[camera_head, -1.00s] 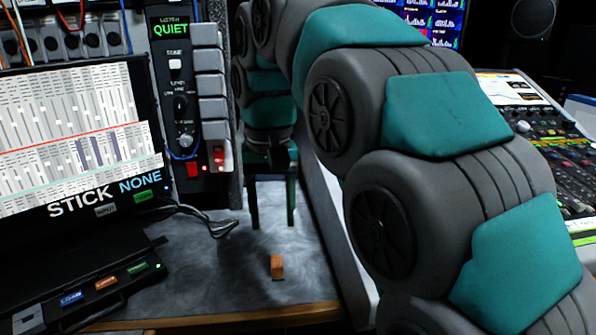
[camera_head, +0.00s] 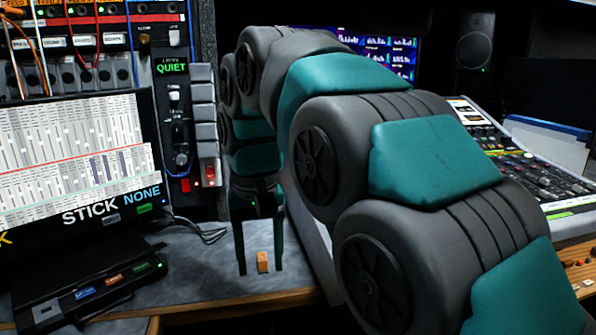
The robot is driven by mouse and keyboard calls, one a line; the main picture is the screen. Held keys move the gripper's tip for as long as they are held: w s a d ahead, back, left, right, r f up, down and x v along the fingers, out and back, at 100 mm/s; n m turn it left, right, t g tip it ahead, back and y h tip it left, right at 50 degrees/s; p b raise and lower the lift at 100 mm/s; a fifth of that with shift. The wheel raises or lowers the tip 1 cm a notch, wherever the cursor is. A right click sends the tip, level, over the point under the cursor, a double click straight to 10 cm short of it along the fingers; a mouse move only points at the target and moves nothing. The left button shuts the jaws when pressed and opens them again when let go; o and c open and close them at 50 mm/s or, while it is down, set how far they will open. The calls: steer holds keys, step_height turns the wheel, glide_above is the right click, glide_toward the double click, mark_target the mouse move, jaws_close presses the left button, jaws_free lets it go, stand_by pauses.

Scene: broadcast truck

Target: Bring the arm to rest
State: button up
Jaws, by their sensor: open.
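My arm, in grey and teal, reaches from the lower right up and over to the back, then down toward the desk. My gripper (camera_head: 260,270) points down at the desk with its two dark fingers apart. It is open and holds nothing. A small orange block (camera_head: 262,262) stands on the grey desk top (camera_head: 195,262) near its front edge. In the picture the block shows between the two fingertips, apart from both. I cannot tell exactly how far in depth the fingers are from it.
A screen of faders (camera_head: 75,165) and a black button box (camera_head: 90,285) are at left. The intercom panel with a "QUIET" display (camera_head: 172,68) stands behind. A mixing console (camera_head: 520,170) is at right, beside a speaker (camera_head: 475,42). Bare desk lies left of my gripper.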

steer(key=s+d+f+m, duration=0.1)
steer(key=s+d+f, duration=0.3)
steer(key=d, duration=0.2)
steer(key=s+d+f, duration=0.4)
steer(key=d, duration=0.3)
steer(key=s+d+f+g, duration=0.1)
steer(key=s+d+f, duration=0.3)
steer(key=s+f, duration=0.2)
steer(key=s+d+f+m, duration=0.1)
steer(key=s+d+f, duration=0.3)
steer(key=s, duration=0.6)
steer(key=shift+f+g, duration=0.4)
steer(key=shift+f, duration=0.5)
